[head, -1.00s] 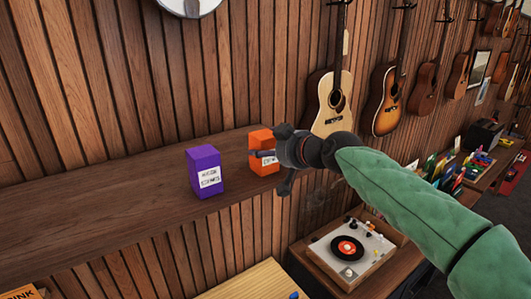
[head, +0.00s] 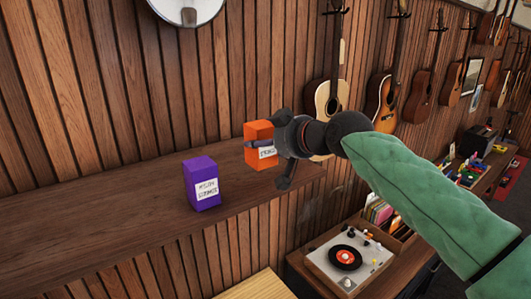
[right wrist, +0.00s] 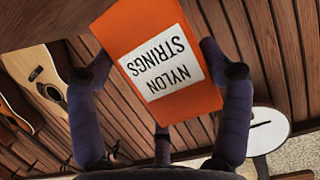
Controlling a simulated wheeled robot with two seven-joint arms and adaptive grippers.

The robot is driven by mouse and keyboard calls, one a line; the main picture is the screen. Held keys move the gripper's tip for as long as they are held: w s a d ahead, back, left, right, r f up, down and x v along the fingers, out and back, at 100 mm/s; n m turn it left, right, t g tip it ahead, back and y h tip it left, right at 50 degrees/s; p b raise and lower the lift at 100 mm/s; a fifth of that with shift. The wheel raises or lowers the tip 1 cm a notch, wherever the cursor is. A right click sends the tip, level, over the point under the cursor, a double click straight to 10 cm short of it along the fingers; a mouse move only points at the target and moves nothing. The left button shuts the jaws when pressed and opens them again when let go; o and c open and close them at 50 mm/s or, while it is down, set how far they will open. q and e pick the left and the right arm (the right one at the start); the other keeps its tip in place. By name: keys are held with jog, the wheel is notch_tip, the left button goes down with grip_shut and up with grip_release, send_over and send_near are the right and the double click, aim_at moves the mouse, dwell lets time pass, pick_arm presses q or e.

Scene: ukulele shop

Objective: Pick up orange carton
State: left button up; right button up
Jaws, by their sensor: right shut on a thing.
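The orange carton (head: 259,146) is in the grip of my right gripper (head: 262,143) in the head view. The carton appears raised a little above the wooden shelf (head: 130,222), near its right end. The right wrist view shows the orange carton (right wrist: 190,95) with a white label reading "NYLON STRINGS". Dark fingers of the right gripper (right wrist: 160,90) are closed around its sides, with another finger below. My left gripper is in neither view.
A purple carton (head: 202,185) stands on the shelf to the left of the orange one. A record player (head: 347,258) sits on a lower counter at right. Guitars (head: 327,105) hang on the slatted wall behind. The shelf's left part is clear.

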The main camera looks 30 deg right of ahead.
jog(key=s+a+r, duration=0.3)
jog(key=s+r, duration=0.3)
jog(key=s, duration=0.4)
jog(key=shift+s+a+r, duration=0.2)
jog(key=shift+s+r, duration=0.15)
jog(key=shift+s, duration=0.05)
